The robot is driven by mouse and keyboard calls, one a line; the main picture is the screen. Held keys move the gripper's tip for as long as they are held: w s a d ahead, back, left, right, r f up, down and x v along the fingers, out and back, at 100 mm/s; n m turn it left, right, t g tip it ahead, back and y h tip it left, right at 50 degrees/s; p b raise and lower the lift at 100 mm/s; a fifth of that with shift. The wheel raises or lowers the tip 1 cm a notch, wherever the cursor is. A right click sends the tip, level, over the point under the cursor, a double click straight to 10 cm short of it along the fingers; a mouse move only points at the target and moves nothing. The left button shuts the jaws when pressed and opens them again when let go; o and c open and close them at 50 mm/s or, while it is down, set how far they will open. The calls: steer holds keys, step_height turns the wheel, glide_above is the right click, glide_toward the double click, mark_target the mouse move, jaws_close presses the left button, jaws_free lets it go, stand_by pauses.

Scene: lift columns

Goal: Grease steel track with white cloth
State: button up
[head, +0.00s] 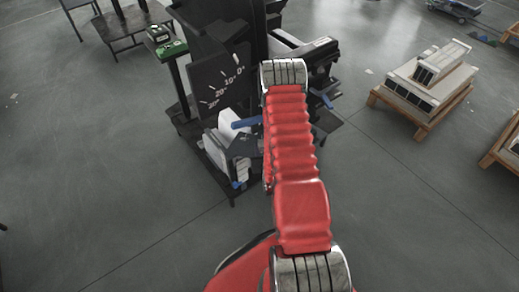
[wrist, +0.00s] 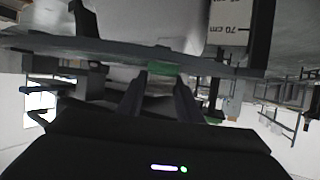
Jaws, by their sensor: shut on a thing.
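My gripper (wrist: 160,82) shows in the wrist view, with its two dark fingers reaching up from the dark wrist body. A small green thing (wrist: 163,69) fills the space between the fingertips, and the jaws are shut on it. A long grey bar (wrist: 110,48) crosses the view right beyond the tips; I cannot tell whether it is the steel track or whether the tips touch it. In the head view my red arm hides the gripper. I cannot make out a white cloth for certain; a white piece (head: 232,128) shows low on the black machine.
A pallet with pale blocks (head: 425,80) stands at right. Floor is open at lower left and right.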

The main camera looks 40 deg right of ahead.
steer(key=shift+s+d+f, duration=0.1)
steer(key=shift+s+d, duration=0.05)
steer(key=shift+d, duration=0.05)
steer(key=shift+s+d, duration=0.35)
steer(key=shift+d, duration=0.3)
steer(key=shift+s+d, duration=0.3)
steer(key=shift+d, duration=0.3)
steer(key=shift+s+d, duration=0.35)
steer(key=shift+d, duration=0.4)
steer(key=shift+s+d, duration=0.3)
steer(key=shift+d, duration=0.4)
steer(key=shift+s, duration=0.1)
steer(key=shift+s+d, duration=0.35)
steer(key=shift+d, duration=0.35)
steer(key=shift+s+d, duration=0.3)
steer(key=shift+d, duration=0.4)
steer(key=shift+d, duration=0.1)
steer(key=shift+s+d, duration=0.35)
steer(key=shift+d, duration=0.3)
steer(key=shift+s+d, duration=0.35)
steer(key=shift+d, duration=0.3)
